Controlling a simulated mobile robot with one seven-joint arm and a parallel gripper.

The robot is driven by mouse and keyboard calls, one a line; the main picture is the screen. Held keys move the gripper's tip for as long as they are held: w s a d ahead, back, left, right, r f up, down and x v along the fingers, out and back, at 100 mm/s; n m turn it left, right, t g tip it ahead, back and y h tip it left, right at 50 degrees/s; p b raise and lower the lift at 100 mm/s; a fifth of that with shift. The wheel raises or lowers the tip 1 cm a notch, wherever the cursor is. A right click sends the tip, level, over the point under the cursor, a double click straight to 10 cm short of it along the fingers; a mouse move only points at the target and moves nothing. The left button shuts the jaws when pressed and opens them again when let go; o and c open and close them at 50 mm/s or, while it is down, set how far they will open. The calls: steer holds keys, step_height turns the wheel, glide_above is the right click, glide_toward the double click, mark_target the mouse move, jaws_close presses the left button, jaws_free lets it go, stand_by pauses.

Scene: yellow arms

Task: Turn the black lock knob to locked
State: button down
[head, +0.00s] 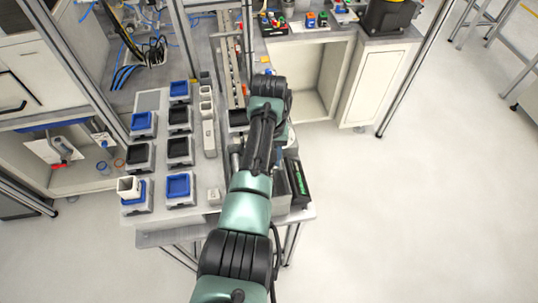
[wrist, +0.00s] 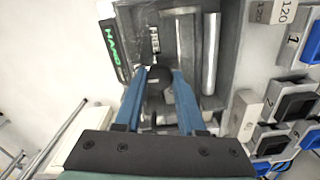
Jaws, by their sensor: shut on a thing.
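The black lock knob (wrist: 158,80) shows in the wrist view between the two blue fingers of my gripper (wrist: 160,73). The fingers are shut on it, one on each side. The fingers partly cover the knob, and I cannot tell its exact turn. The knob sits within a grey metal fixture (wrist: 228,45). In the head view my arm covers the knob and the gripper.
A black box with green lettering stands left of the fixture in the wrist view (wrist: 112,50) and right of my arm in the head view (head: 299,183). Blue and black square holders (head: 178,185) fill the bench to the left. Open floor lies right.

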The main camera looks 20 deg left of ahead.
steer(key=shift+w+r+n, duration=0.1)
steer(key=shift+n, duration=0.2)
steer(key=c, duration=0.5)
jaws_free()
step_height(320, 180, up, 13)
stand_by(0.4)
stand_by(0.4)
